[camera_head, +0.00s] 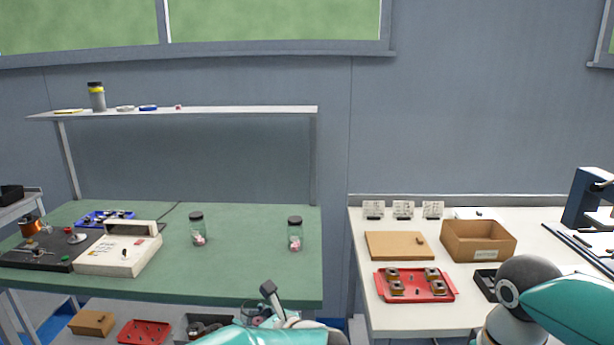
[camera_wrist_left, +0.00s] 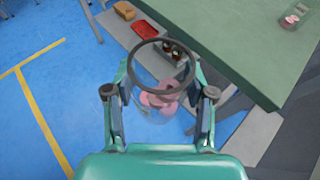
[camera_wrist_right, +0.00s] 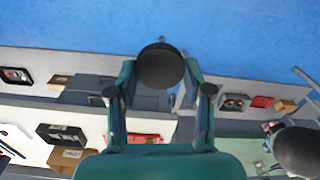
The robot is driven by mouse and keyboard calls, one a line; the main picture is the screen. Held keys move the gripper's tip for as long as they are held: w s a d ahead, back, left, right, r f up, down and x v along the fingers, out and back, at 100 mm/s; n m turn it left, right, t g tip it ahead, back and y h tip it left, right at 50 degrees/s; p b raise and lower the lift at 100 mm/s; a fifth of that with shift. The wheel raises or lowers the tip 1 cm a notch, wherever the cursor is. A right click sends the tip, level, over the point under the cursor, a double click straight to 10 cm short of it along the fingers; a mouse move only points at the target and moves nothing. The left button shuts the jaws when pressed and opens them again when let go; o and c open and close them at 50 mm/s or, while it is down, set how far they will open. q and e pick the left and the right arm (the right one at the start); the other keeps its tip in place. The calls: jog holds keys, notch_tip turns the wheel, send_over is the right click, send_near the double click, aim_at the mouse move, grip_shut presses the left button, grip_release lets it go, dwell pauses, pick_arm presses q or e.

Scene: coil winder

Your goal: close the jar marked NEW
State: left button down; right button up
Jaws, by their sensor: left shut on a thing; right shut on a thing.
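In the left wrist view, my left gripper (camera_wrist_left: 160,98) is shut on an open glass jar (camera_wrist_left: 142,107) with a dark rim and several pink pieces inside. In the right wrist view, my right gripper (camera_wrist_right: 160,88) is shut on a round black lid (camera_wrist_right: 160,66). The jar and lid are apart. Two other glass jars with black lids and pink contents, a left one (camera_head: 198,235) and a right one (camera_head: 294,238), stand upright on the green bench. I can read no NEW mark on any jar. In the head view, the right gripper's fingers are out of sight.
The green bench (camera_head: 240,275) holds a cream machine (camera_head: 118,253) at left. A shelf (camera_head: 220,111) stands above it. The white table (camera_head: 362,300) at right carries a red tray (camera_head: 413,296), a cardboard box (camera_head: 478,242) and a brown board (camera_head: 397,246). The bench's front middle is clear.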

pick_arm(q)
jog(key=a+f+p, duration=0.2)
jog(key=a+p, duration=0.4)
jog(key=a, duration=1.4)
jog(key=s+d+f+m+t+h, duration=0.2)
jog(key=d+m+h, duration=0.2)
jog(key=d, duration=0.1)
jog(key=s+d+f+m+t+h+p, duration=0.1)
jog(key=s+d+f+m+t+h, duration=0.1)
jog(key=d+m+h, duration=0.3)
jog(key=shift+s+d+f+h, duration=0.2)
jog(key=shift+s+d+h, duration=0.15)
jog(key=shift+d, duration=0.3)
pick_arm(e)
jog(key=w+a+f, duration=0.2)
jog(key=w+f, duration=0.3)
jog(key=f, duration=0.2)
jog(key=w+a+f+m, duration=0.1)
jog(key=w+a+f, duration=0.2)
jog(key=w+f, duration=0.2)
notch_tip(320, 180, down, 3)
jog(key=shift+w+r, duration=0.1)
jog(key=shift+w, duration=0.15)
pick_arm(q)
jog(key=shift+s, duration=0.1)
